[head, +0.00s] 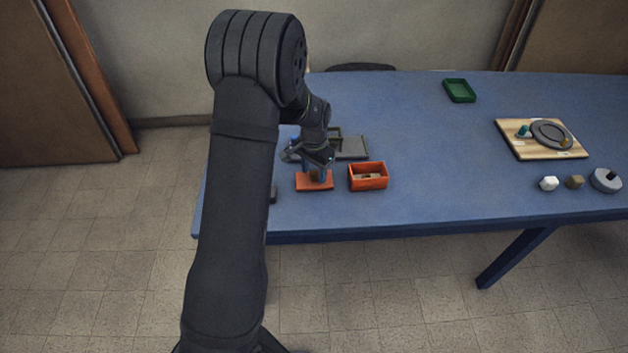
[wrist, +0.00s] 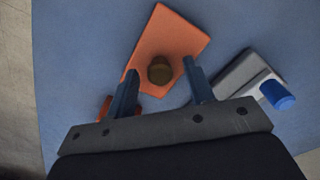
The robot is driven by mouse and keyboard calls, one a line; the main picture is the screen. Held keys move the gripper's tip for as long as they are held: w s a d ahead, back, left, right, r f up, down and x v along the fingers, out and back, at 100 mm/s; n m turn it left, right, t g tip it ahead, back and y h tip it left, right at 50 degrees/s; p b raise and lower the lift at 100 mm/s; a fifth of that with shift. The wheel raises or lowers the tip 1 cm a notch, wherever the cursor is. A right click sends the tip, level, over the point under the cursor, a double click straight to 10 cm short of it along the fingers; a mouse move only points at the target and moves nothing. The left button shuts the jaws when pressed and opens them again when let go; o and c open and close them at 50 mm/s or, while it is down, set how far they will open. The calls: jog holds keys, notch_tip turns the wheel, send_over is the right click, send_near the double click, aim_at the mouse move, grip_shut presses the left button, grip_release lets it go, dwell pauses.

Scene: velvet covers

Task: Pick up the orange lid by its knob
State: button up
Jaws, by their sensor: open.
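The orange lid (head: 303,184) lies flat on the blue table near its front edge. In the wrist view the orange lid (wrist: 177,32) shows with a round brown knob (wrist: 160,70) on it. My gripper (head: 320,176) is low over the lid. In the wrist view my gripper (wrist: 160,69) is open, with its two blue fingers on either side of the knob and a gap to each. The frames do not show clearly how far down the fingertips reach. In the head view the fingers partly hide the knob.
An open orange box (head: 368,184) stands just right of the lid. A grey piece with a blue knob (wrist: 278,95) lies close by in the wrist view. Behind is a grey flat piece (head: 352,148). A wooden board (head: 518,146) and green tray (head: 459,92) are farther right.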

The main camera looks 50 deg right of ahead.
grip_shut()
